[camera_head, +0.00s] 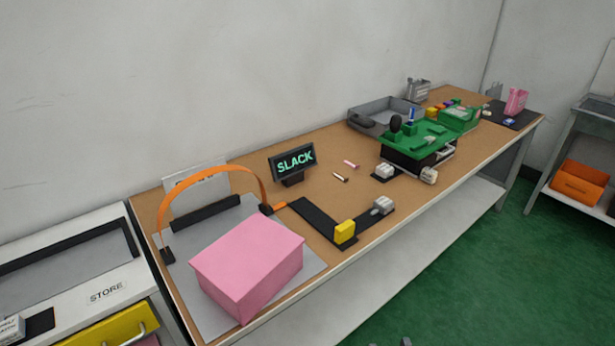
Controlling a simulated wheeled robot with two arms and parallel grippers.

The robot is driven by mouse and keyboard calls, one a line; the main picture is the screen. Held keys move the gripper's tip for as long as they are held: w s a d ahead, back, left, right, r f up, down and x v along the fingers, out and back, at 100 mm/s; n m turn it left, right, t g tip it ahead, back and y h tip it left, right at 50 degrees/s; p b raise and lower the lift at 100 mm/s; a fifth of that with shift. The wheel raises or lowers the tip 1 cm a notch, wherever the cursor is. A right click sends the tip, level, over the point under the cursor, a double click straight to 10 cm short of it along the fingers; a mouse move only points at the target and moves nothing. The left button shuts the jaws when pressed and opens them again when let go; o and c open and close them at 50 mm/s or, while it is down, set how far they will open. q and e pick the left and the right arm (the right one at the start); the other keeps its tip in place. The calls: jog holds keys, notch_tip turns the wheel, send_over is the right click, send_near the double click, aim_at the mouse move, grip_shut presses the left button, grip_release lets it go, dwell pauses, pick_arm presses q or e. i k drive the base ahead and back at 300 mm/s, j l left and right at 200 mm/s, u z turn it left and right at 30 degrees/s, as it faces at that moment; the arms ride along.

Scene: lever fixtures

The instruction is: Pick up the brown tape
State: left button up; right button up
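I cannot make out a roll of brown tape anywhere in the head view. A small thin brown-and-white piece (340,177) lies on the brown bench top (320,205), right of the SLACK sign, but it is too small to identify. A thin pink piece (350,164) lies just behind it. An orange band (215,172) arches between dark holders at the left end of the bench, behind a pink box. Neither of my grippers can be made out. A small grey shape at the bottom edge is too cut off to identify.
The pink box (248,267) stands on a grey mat at the near left. A yellow block (345,232) sits on a black L-shaped strip. A green fixture (418,137) and a grey tray (372,117) fill the far part. The green floor at right is clear before an orange bin (579,184).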

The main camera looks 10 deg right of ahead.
aim_at(336, 175)
jog(key=i+l+u, duration=0.15)
jog(key=l+u, duration=0.4)
jog(key=l, duration=0.15)
jog(key=i+l+u, duration=0.15)
jog(key=l+u, duration=0.15)
jog(key=l, duration=0.15)
